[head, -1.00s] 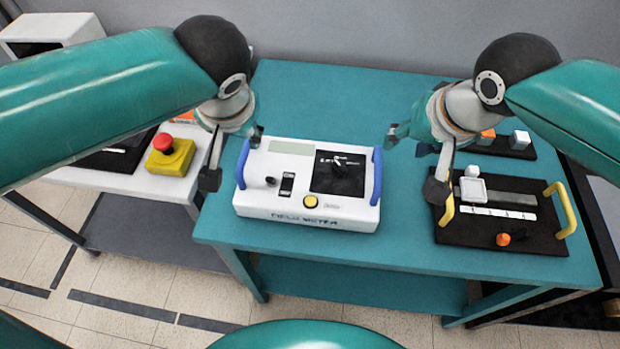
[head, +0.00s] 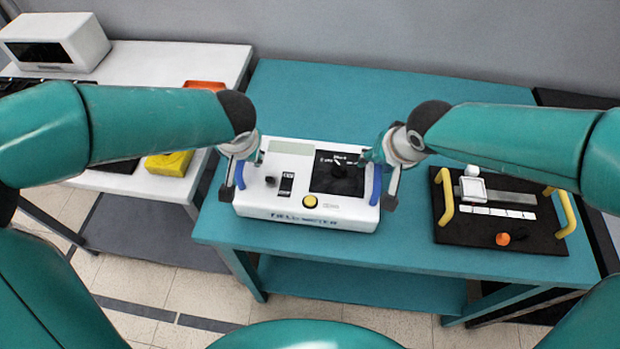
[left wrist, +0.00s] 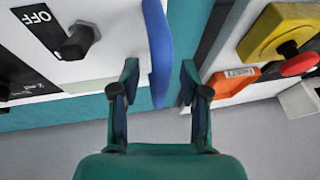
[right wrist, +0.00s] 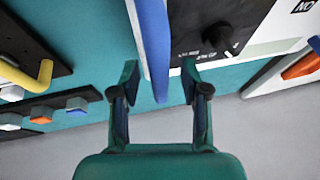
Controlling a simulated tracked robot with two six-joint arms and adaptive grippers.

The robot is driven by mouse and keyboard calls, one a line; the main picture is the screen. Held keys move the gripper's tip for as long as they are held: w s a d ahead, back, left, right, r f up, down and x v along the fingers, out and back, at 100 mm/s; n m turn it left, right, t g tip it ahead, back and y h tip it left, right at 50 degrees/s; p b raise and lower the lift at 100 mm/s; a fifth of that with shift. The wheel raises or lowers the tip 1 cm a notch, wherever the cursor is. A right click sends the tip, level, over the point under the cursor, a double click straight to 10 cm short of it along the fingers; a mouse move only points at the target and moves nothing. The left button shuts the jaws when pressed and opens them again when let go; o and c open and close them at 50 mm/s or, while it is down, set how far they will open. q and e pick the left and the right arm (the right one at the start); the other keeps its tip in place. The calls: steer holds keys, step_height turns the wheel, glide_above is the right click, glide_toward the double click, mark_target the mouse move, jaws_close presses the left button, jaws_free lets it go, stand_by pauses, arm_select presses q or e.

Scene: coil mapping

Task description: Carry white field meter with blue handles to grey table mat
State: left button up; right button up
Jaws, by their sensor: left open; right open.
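The white field meter (head: 335,206) with a black dial panel stands on the teal table. My left gripper (head: 244,175) is open at its left blue handle (head: 241,172). In the left wrist view this handle (left wrist: 157,45) lies between the spread fingers (left wrist: 159,75). My right gripper (head: 378,181) is open at the right blue handle (head: 376,185). In the right wrist view that handle (right wrist: 154,45) lies between its spread fingers (right wrist: 159,75). I cannot make out a grey table mat in any view.
A black board with yellow handles (head: 470,230) lies on the teal table (head: 330,90) to the right. A white table (head: 165,65) at left carries a white box (head: 60,40) and a yellow block (head: 168,164). The teal table behind the meter is clear.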

arm_select(q)
steer(key=shift+c, duration=0.3)
arm_select(e)
steer(key=shift+c, duration=0.4)
arm_select(q)
jaws_close()
arm_select(e)
steer(key=c, duration=0.8)
arm_select(q)
steer(key=shift+r, duration=0.1)
arm_select(e)
steer(key=shift+r, duration=0.1)
